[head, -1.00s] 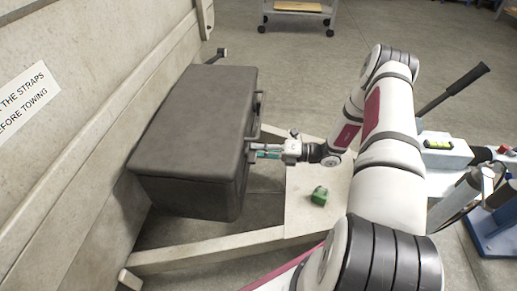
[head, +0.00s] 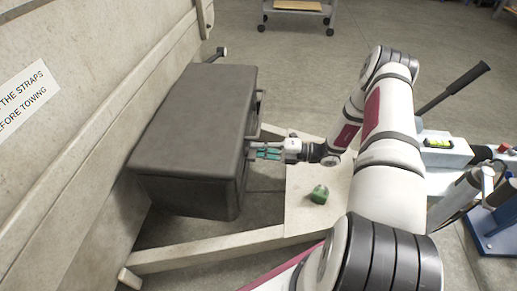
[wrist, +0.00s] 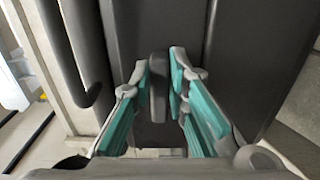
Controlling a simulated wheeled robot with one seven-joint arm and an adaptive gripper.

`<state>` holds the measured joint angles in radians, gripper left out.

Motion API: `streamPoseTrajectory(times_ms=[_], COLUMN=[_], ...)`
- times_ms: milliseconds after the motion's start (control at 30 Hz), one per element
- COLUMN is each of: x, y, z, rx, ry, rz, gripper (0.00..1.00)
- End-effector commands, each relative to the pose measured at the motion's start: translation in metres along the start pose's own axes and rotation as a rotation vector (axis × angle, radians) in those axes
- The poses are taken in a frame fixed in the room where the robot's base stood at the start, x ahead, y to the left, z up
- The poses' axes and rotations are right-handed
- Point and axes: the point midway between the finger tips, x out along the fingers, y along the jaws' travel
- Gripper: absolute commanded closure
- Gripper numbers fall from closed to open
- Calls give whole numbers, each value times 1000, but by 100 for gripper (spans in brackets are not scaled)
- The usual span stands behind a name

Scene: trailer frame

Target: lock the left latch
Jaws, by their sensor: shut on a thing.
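A dark grey toolbox (head: 190,125) with a closed lid sits on the trailer frame against the wall. My gripper (head: 257,151) is at the toolbox's right-hand face, low on the near half. In the wrist view, my gripper (wrist: 160,66), with teal-sided fingers, is shut on a dark, narrow latch (wrist: 159,88) that stands out between the fingertips. In the head view the fingers and toolbox edge hide the latch, so I cannot tell there whether it is locked.
A dark curved handle (wrist: 75,55) is left of the fingers in the wrist view. A small green object (head: 319,194) lies on the pale frame plate (head: 305,220). A wheeled cart (head: 300,7) stands at the back; the floor before it is clear.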

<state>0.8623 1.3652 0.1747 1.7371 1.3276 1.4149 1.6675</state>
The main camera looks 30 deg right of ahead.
Motion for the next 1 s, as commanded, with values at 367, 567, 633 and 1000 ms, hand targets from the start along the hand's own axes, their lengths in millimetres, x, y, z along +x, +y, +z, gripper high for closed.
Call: streamPoseTrajectory(times_ms=[367, 567, 633, 1000], x=[-1, -2, -7, -74], y=[-1, 0, 0, -1], z=[0, 0, 0, 1], rx=[1, 0, 0, 0], ry=[-3, -2, -2, -5], rz=[-2, -1, -1, -3], gripper=[65, 65, 65, 65])
